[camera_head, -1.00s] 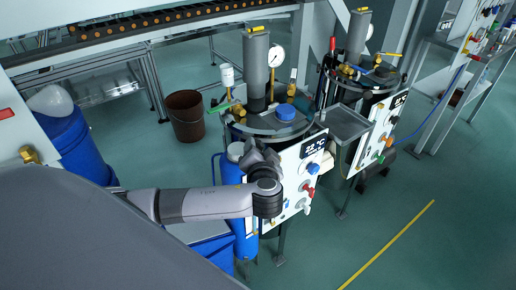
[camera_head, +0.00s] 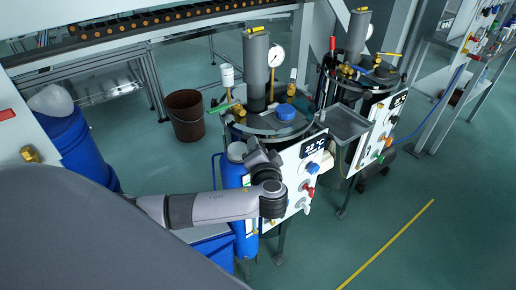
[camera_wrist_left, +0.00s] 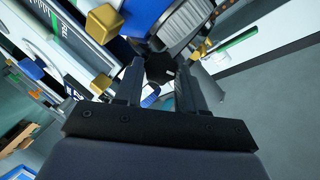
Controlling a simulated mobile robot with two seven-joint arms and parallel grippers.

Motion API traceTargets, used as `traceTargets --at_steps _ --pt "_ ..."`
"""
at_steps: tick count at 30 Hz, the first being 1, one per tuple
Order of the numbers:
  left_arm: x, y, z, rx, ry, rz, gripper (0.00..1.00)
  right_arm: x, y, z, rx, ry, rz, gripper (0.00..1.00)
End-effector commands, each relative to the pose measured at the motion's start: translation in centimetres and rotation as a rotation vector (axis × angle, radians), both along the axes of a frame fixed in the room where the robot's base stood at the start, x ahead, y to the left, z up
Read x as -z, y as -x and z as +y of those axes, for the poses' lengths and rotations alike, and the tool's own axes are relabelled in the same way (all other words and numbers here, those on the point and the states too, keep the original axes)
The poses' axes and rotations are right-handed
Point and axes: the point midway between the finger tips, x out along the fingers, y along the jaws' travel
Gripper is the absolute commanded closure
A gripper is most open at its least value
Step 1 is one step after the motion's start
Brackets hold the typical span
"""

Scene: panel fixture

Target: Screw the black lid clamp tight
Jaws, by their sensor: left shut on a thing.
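In the left wrist view a black knob-like piece, the lid clamp (camera_wrist_left: 159,68), sits between the two fingers of my left gripper (camera_wrist_left: 161,75), which is shut on it. In the head view my left gripper (camera_head: 257,155) is at the front rim of the nearer vessel's lid (camera_head: 262,124), just left of the white panel (camera_head: 302,160). The clamp is hidden behind the gripper and wrist there, so I cannot tell how tight it is. My right gripper is in neither view.
The lid carries a grey cylinder (camera_head: 256,70), a pressure gauge (camera_head: 276,55) and a blue cap (camera_head: 286,113). A blue tank (camera_head: 232,173) stands left of the vessel. A second vessel (camera_head: 374,85) stands right. A brown bucket (camera_head: 186,115) is on the floor.

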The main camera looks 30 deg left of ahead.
Motion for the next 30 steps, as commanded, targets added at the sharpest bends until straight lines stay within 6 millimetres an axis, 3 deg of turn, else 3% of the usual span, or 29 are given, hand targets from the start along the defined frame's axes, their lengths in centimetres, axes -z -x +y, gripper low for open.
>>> traceTargets --at_steps 6,16,17,18,30 --pt "0.18 -0.02 -0.1 -0.001 -0.133 0.057 0.91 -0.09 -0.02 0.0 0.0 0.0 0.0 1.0" --pt "0.16 -0.03 -0.05 -0.002 -0.149 0.063 0.91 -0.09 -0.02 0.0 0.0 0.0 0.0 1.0" --pt "0.16 -0.03 -0.05 -0.002 -0.149 0.063 0.54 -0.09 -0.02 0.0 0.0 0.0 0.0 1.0" --pt "0.16 -0.03 -0.05 -0.002 -0.149 0.063 0.5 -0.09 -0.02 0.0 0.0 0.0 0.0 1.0" --pt "0.05 0.88 -1.01 0.001 -0.147 0.063 0.5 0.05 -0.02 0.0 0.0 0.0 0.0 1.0"
